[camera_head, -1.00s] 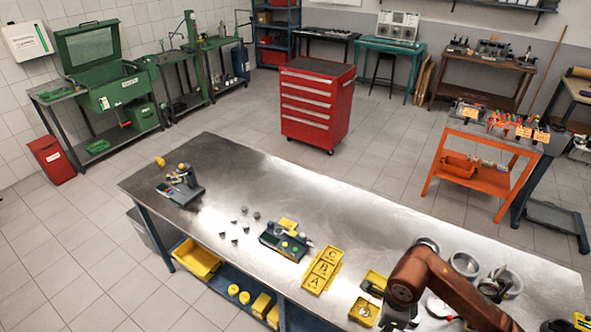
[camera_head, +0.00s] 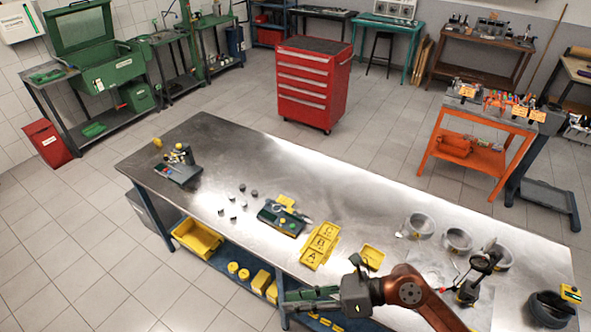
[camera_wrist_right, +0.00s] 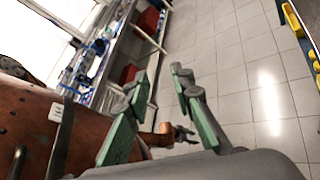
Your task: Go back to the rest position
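My right gripper (camera_head: 288,301) is in front of the workbench's (camera_head: 215,132) near edge in the head view, pointing left. In the right wrist view its two green fingers (camera_wrist_right: 155,82) stand apart with nothing between them, so it is open and empty. The brown right arm comes in from the bottom right. My left gripper does not show in the head view. A small dark gripper (camera_wrist_right: 183,134) on a brown link shows in the right wrist view, likely my left one; its opening is too small to judge.
A yellow bin (camera_head: 197,238) sits on the lower shelf.

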